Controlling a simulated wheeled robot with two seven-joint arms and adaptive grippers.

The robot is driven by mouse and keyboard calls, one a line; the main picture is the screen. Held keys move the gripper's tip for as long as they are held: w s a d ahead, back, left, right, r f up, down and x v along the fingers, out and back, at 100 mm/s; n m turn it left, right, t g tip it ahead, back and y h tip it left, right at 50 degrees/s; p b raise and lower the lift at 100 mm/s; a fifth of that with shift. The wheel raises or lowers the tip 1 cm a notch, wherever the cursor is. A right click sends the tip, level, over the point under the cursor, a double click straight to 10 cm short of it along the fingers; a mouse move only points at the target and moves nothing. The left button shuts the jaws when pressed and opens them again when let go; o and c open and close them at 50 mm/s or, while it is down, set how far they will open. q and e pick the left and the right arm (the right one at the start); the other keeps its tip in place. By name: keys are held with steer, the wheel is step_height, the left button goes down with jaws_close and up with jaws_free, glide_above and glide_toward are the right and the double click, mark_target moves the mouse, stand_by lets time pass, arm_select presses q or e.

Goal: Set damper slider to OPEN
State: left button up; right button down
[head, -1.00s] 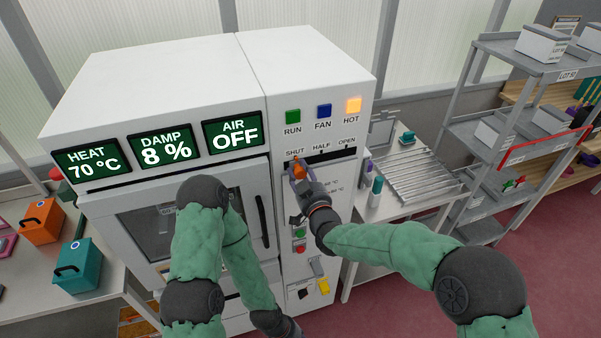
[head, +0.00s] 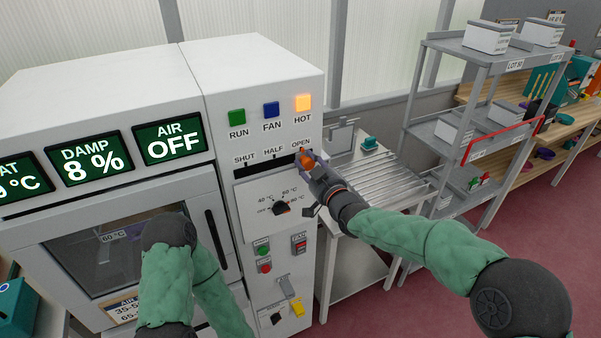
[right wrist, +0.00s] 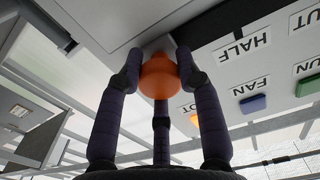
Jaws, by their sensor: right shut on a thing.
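The damper slider's orange knob (head: 305,160) is at the right end of its dark slot (head: 262,165), under the OPEN label (head: 301,144). The SHUT and HALF labels stand to its left. My right gripper (head: 309,158) is shut on the knob. In the right wrist view the fingers (right wrist: 158,75) close on both sides of the round orange knob (right wrist: 158,78), and the HALF label (right wrist: 243,46) shows to the right. My left arm is low in front of the oven door; its gripper is out of view.
Above the slot are the RUN, FAN and lit HOT (head: 302,103) buttons. Below it is a temperature dial (head: 281,208). A roller table (head: 385,175) and a grey shelf rack (head: 455,130) stand to the right. The AIR display (head: 170,139) reads OFF.

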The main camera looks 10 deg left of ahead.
steer(key=shift+w+d+r, duration=0.2)
steer(key=shift+r, duration=0.45)
steer(key=c, duration=0.8)
jaws_free()
steer(key=shift+f, duration=0.35)
steer(key=shift+s+d, duration=0.15)
steer(key=shift+s, duration=0.05)
steer(key=v, duration=1.1)
steer(key=shift+s+d, duration=0.15)
steer(key=shift+d, duration=0.05)
